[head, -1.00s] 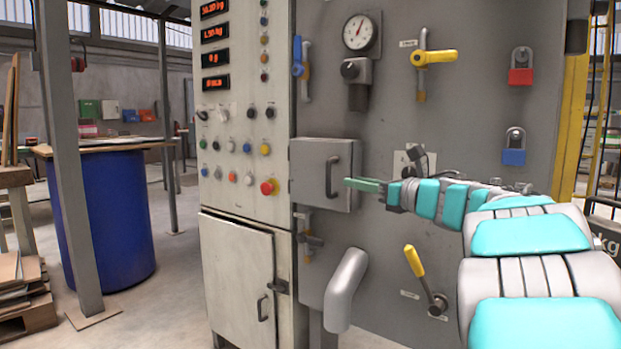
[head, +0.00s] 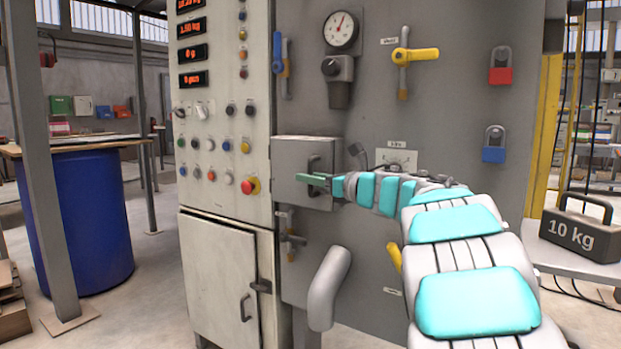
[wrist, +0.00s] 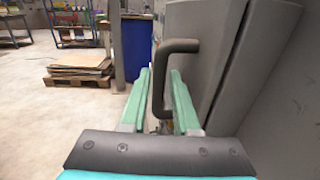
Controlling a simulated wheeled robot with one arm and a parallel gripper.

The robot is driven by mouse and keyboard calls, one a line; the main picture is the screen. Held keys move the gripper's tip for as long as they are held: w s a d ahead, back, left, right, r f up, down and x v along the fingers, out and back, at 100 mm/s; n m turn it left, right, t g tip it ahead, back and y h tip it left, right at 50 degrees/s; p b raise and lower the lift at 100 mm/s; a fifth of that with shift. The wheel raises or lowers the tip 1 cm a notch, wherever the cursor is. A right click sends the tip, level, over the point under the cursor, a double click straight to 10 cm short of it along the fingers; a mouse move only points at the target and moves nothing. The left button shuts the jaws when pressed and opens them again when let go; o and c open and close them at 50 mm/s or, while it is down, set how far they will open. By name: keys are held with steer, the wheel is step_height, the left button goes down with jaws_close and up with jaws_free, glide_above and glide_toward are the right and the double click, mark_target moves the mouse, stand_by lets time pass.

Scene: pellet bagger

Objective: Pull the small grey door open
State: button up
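The small grey door (head: 290,153) is the front of a shallow box on the machine's grey panel. It looks shut. Its dark D-shaped handle (head: 314,163) stands upright on the door, partly hidden by my fingers in the head view. My gripper (head: 305,179) is at the handle, reaching in from the right. In the wrist view my two green fingers (wrist: 161,74) are apart, and the upright bar of the handle (wrist: 158,95) lies between them, with a gap visible at least on the right side. I cannot tell whether a finger touches the bar.
A bent grey pipe (head: 326,288) sticks out below the door. A yellow-handled valve (head: 415,54) and a gauge (head: 341,29) are above. The control panel with buttons (head: 222,130) is left of the door.

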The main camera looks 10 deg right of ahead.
jaws_close()
stand_by(1.4)
